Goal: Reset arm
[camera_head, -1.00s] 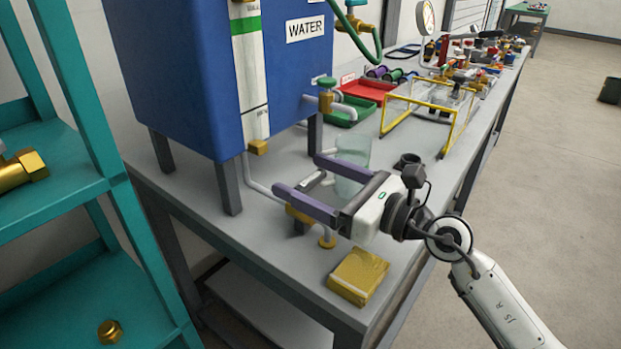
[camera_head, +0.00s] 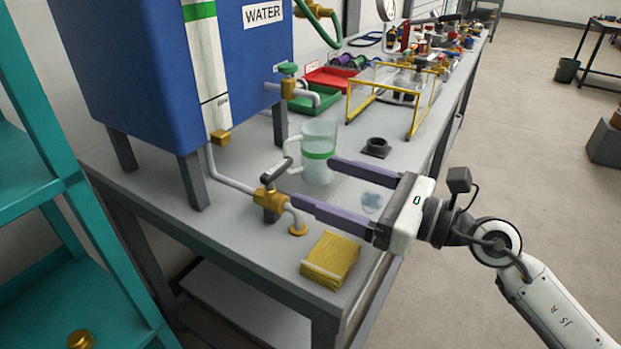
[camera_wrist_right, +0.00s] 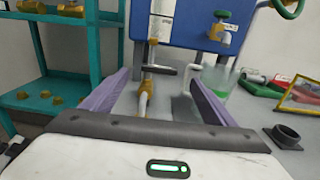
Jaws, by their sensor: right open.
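My right gripper (camera_head: 312,182) is open and empty above the grey bench, its two purple fingers spread wide and pointing left. In the head view its near finger ends close to the brass valve (camera_head: 270,197) with the dark lever; I cannot tell if they touch. Its far finger ends near the clear jug (camera_head: 318,152) with a green band. In the right wrist view, the gripper (camera_wrist_right: 162,92) has the valve pipe (camera_wrist_right: 146,98) between its fingers in the picture. The jug shows there behind the right finger. My left gripper is not in view.
A blue water tank (camera_head: 190,70) stands on legs on the bench (camera_head: 235,235). A folded yellow cloth (camera_head: 331,260) lies near the front edge. A black ring-shaped fitting (camera_head: 376,147), a yellow-framed clear guard (camera_head: 395,95) and trays stand behind. Teal shelves (camera_head: 75,215) rise at left.

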